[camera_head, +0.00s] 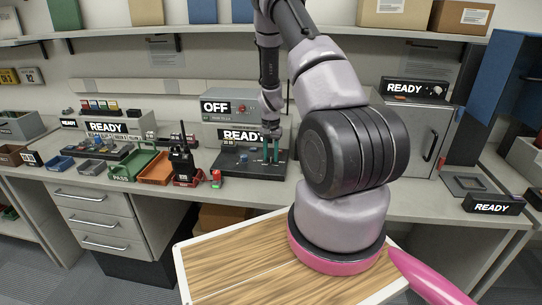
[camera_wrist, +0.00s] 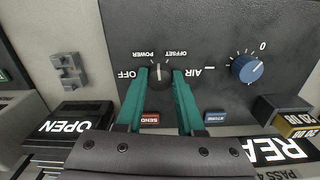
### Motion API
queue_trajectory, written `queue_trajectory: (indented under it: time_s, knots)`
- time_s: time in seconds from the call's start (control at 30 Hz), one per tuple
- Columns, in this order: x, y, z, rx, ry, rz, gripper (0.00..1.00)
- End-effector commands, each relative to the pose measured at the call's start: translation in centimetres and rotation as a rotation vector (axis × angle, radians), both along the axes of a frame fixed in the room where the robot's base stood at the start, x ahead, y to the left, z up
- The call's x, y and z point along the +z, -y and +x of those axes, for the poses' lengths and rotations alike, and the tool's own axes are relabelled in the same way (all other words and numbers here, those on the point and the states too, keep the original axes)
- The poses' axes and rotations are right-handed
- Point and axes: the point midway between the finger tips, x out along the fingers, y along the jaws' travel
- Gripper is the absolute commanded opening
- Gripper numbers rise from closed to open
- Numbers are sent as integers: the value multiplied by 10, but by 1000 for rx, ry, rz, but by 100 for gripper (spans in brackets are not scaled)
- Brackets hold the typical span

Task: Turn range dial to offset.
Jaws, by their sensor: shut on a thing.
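The range dial (camera_wrist: 160,88) is a dark round knob on a black panel (camera_wrist: 215,20) in the wrist view. The labels OFF, POWER, OFFSET and AIR run around it. Its white pointer mark points nearly straight up in the picture, between POWER and OFFSET. My gripper (camera_wrist: 160,75) has its two teal fingers on either side of the knob, shut on it. In the head view my gripper (camera_head: 271,151) reaches down to the black panel (camera_head: 236,162) on the bench. The dial itself cannot be made out there.
A blue knob (camera_wrist: 246,68) sits right of the dial. A red SEND button (camera_wrist: 150,118) and a blue button (camera_wrist: 215,117) lie near the fingers. A black handheld radio (camera_head: 182,164) stands left of the panel. A grey instrument with an OFF display (camera_head: 215,106) stands behind.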

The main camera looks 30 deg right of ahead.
Motion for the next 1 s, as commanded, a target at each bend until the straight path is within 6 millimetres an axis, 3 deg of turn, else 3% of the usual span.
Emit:
queue_trajectory:
  time_s: [0.5, 1.0]
  knots:
    - [0, -1, 1, -432, 1, -1, 0]
    - [0, -1, 1, -599, 0, 0, 0]
